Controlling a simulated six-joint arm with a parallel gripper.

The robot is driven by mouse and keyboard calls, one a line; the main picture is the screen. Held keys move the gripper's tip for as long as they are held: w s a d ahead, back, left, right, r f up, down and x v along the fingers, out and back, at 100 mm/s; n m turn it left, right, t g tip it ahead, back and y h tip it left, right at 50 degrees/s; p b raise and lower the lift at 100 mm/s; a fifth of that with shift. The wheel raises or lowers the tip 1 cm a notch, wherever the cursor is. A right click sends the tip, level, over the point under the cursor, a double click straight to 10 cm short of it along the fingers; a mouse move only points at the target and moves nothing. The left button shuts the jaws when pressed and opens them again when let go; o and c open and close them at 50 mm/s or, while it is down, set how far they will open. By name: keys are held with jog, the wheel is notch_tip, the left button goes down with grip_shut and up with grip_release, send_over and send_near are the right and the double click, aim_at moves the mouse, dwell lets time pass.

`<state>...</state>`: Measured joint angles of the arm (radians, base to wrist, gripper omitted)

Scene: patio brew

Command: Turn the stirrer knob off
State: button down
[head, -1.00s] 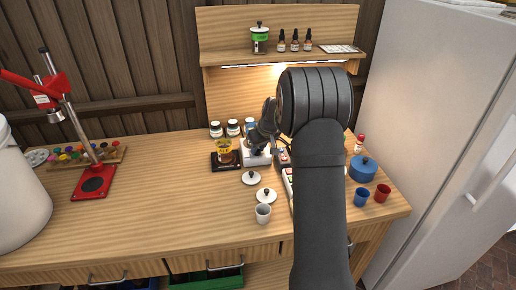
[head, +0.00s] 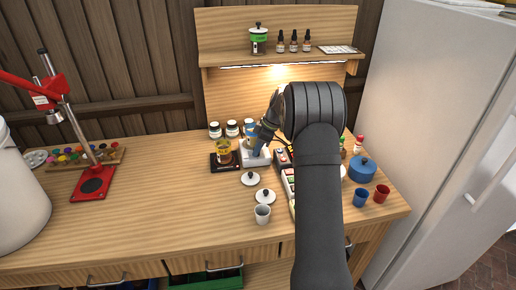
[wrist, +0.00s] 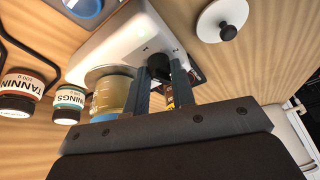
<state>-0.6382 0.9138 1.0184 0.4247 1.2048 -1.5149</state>
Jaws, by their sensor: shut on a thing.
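In the head view my gripper (head: 257,149) reaches down at the stirrer, and the knob is hidden there. The beaker (wrist: 112,95) shows close by the fingers in the wrist view. I cannot read the knob's setting.
Several labelled jars (head: 232,129) stand behind the stirrer. Two white lids (head: 251,179) and a white cup (head: 262,214) lie in front. A blue pot (head: 362,169), a blue cup (head: 361,197) and a red cup (head: 381,193) stand at right. The bench's left middle is clear.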

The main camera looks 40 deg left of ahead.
jog(key=shift+f+n, duration=0.1)
jog(key=shift+n, duration=0.3)
jog(key=c, duration=1.2)
grip_release()
jog(key=shift+c, duration=0.2)
jog(key=v, duration=1.7)
jog(key=shift+w+r, duration=0.25)
jog(key=shift+r, duration=0.05)
jog(key=shift+o, duration=0.2)
jog(key=shift+a, duration=0.2)
